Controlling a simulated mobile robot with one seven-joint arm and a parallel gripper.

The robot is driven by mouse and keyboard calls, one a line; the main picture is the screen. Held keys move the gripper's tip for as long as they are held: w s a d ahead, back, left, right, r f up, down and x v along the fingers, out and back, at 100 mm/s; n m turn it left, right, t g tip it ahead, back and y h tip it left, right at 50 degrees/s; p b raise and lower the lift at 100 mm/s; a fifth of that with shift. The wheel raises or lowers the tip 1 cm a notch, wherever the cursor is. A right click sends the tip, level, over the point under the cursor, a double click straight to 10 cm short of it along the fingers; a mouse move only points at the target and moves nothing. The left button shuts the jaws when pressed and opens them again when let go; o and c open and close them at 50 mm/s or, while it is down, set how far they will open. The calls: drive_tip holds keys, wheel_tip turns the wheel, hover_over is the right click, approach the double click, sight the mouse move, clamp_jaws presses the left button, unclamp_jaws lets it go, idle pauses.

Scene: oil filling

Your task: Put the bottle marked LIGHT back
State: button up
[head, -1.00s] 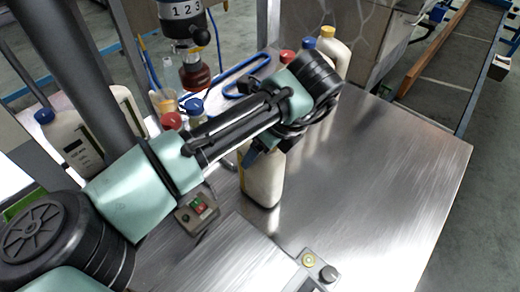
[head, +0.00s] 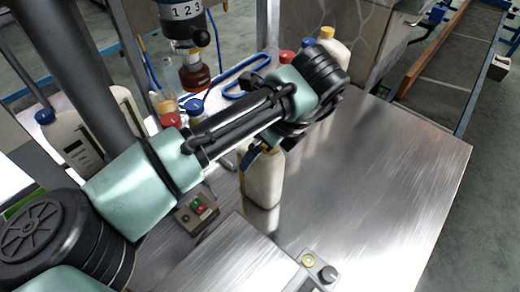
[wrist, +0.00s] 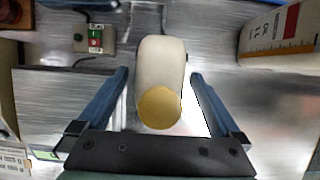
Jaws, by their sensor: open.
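A cream bottle (head: 262,182) stands upright on the metal table, its upper part hidden by my arm in the head view. In the wrist view the bottle (wrist: 161,65) has a yellow cap (wrist: 159,108) and lies between the two blue fingers of my open gripper (wrist: 160,76). Gaps show on both sides of it, so the fingers do not appear to touch it. In the head view my gripper (head: 258,152) is around the bottle's upper part, mostly hidden by my arm. No LIGHT marking can be read on any bottle.
Other bottles stand behind my arm, one with a yellow cap (head: 328,32). A blue-capped bottle (head: 72,135) stands at left. A switch box (head: 196,213) is left of the cream bottle. A labelled container (wrist: 285,38) is at right in the wrist view. The table's right side (head: 400,180) is clear.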

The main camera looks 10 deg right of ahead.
drive_tip(key=v, duration=1)
drive_tip(key=shift+r, duration=0.25)
drive_tip(key=d+r+n+t+h, duration=0.3)
drive_tip(key=d+r+h, duration=0.45)
drive_tip(key=d, duration=0.55)
wheel_tip(320, 180, up, 14)
drive_tip(key=d+n+t+h, duration=0.3)
drive_tip(key=n+t+h, duration=0.2)
drive_tip(key=h, duration=0.1)
drive_tip(key=s+a+r+n+t, duration=0.1)
drive_tip(key=a+r+n+t, duration=0.6)
drive_tip(key=a+r, duration=0.35)
drive_tip(key=s+a+r+n+t+y, duration=0.2)
drive_tip(key=s+a+n+t+y, duration=0.1)
drive_tip(key=a+n, duration=0.4)
drive_tip(key=s+a+r+n+t+y, duration=0.3)
drive_tip(key=s+a+n+t+y, duration=0.1)
drive_tip(key=a+n+y, duration=0.3)
drive_tip(key=a+t, duration=0.1)
drive_tip(key=a, duration=0.1)
drive_tip(key=shift+a+t+y, duration=0.3)
drive_tip(key=shift+y, duration=0.05)
